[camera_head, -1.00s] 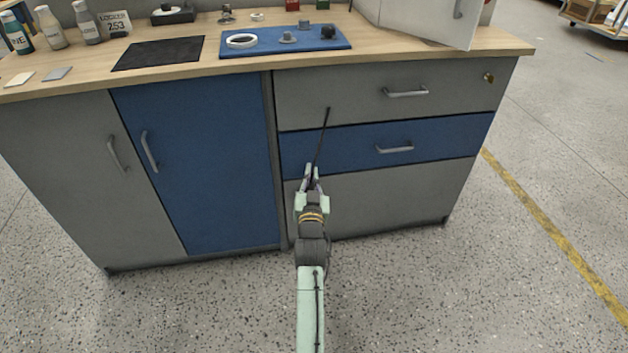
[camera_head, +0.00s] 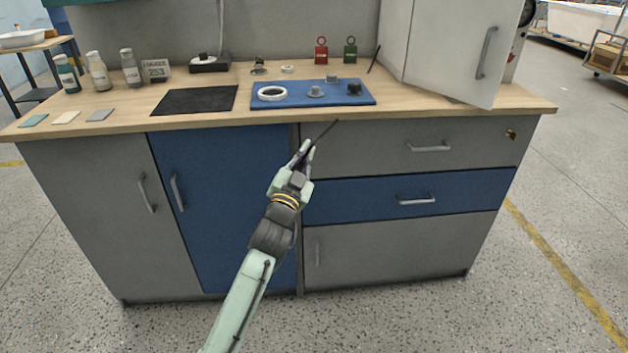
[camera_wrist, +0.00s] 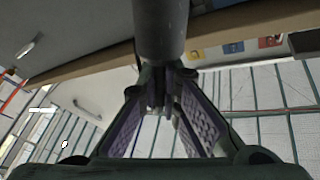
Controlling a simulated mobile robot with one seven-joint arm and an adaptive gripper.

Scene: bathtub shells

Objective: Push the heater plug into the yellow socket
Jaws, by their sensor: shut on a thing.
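My gripper (camera_head: 306,148) is in front of the cabinet, just below the worktop's front edge. It is shut on a thin dark rod (camera_head: 326,131), which slants up to the right. In the wrist view my gripper (camera_wrist: 160,105) has its purple-padded fingers around the base of a dark grey cylinder (camera_wrist: 160,30), apparently this rod seen close.
The worktop (camera_head: 420,100) bears a blue mat (camera_head: 345,88) with a white ring and small parts, a black mat (camera_head: 195,100), several bottles and a black box (camera_head: 210,66). A white cabinet door (camera_head: 455,50) stands over the right side.

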